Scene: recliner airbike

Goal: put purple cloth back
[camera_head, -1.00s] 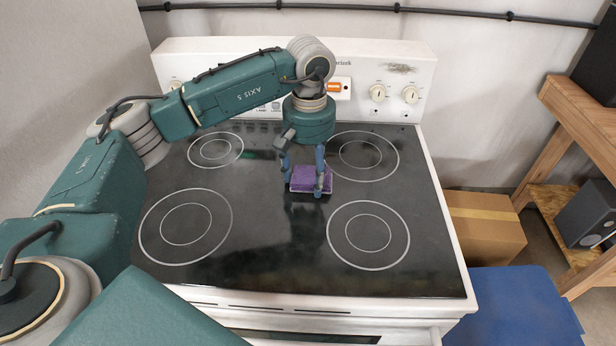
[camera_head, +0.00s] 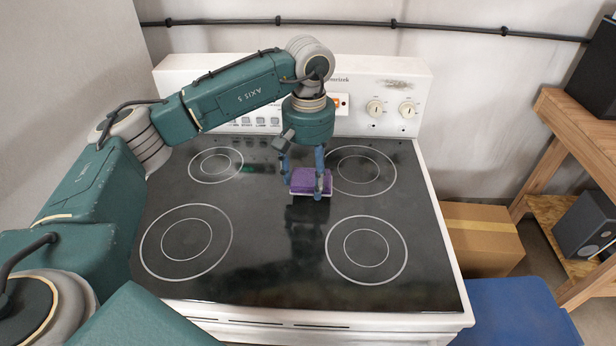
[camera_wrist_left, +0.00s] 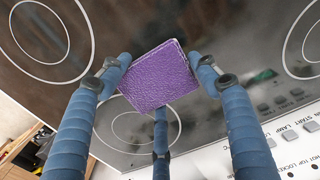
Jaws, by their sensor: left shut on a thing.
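The purple cloth (camera_head: 311,181) is a small folded, roughly square block with a pale lower edge, above the middle of the black stovetop. My left gripper (camera_head: 305,184) comes down from above and is shut on the purple cloth, with fingers on either side of it. In the left wrist view the cloth (camera_wrist_left: 160,78) sits between the blue fingers (camera_wrist_left: 162,85), its textured face toward the camera. A dark reflection lies below it on the glass, and I cannot tell exactly how high it is held. My right gripper is not in view.
The white stove (camera_head: 443,235) has a glossy black top (camera_head: 275,265) with several ring-marked burners and a back panel with knobs. To its right are a cardboard box (camera_head: 482,238), a blue container (camera_head: 515,312) and a wooden shelf (camera_head: 575,135). The stovetop around the cloth is clear.

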